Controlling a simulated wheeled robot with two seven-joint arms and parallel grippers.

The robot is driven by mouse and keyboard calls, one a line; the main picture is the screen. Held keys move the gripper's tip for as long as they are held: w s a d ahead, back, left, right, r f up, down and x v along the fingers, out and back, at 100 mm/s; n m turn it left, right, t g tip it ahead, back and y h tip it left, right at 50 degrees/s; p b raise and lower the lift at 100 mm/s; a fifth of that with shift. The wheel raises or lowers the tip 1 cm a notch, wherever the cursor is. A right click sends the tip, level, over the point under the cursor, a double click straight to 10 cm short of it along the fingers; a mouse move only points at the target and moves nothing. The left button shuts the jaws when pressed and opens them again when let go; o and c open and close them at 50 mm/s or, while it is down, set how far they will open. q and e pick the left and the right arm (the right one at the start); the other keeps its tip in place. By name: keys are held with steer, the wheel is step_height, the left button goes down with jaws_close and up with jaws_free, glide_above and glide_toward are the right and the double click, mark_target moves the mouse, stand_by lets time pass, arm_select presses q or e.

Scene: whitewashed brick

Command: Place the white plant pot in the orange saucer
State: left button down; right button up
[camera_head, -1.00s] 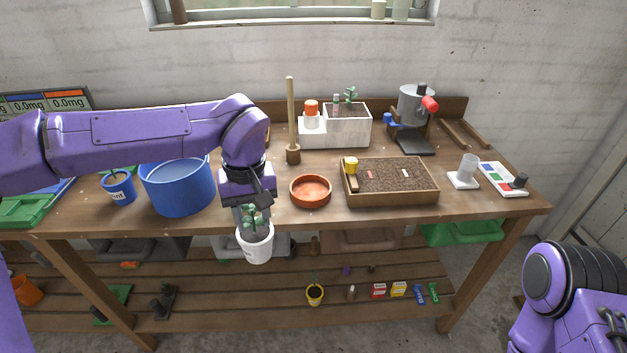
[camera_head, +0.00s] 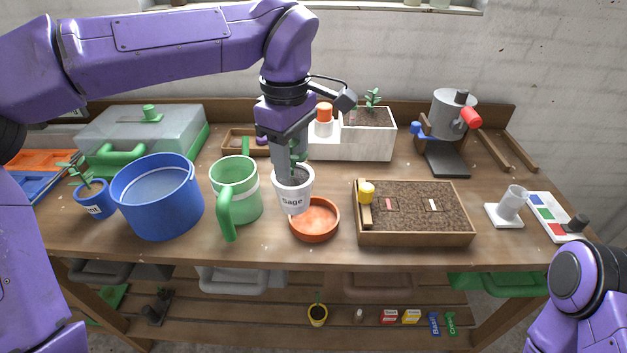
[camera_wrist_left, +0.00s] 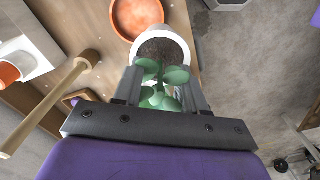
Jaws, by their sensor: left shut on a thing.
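The white plant pot (camera_head: 294,192), labelled "Sage", hangs upright from my left gripper (camera_head: 291,160). The gripper is shut on it at the plant and rim. The orange saucer (camera_head: 316,222) sits on the bench, and the pot covers its upper left part in the head view. The pot looks held above the saucer's left side, not clearly resting in it. In the left wrist view the pot (camera_wrist_left: 160,50) is between the fingers (camera_wrist_left: 160,92), and the saucer (camera_wrist_left: 136,14) shows beyond it, empty. My right gripper is not visible; only part of that arm shows at lower right.
A green watering can (camera_head: 236,190) stands just left of the pot, and a blue bucket (camera_head: 157,197) further left. A soil tray (camera_head: 415,238) is close on the saucer's right. A white planter box (camera_head: 365,146) stands behind. The bench's front edge is near the saucer.

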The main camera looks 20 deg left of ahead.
arm_select(q)
steer(key=w+d+f, duration=0.2)
steer(key=w+f, duration=0.3)
steer(key=f, duration=0.4)
steer(key=shift+s+d+f, duration=0.1)
steer(key=shift+s+f, duration=0.05)
steer(key=shift+f, duration=0.05)
steer(key=c, duration=0.6)
jaws_free()
steer(key=shift+f, duration=0.1)
steer(key=shift+c, duration=0.2)
step_height(320, 180, up, 12)
steer(key=shift+r+p, duration=0.25)
steer(key=shift+p, duration=0.2)
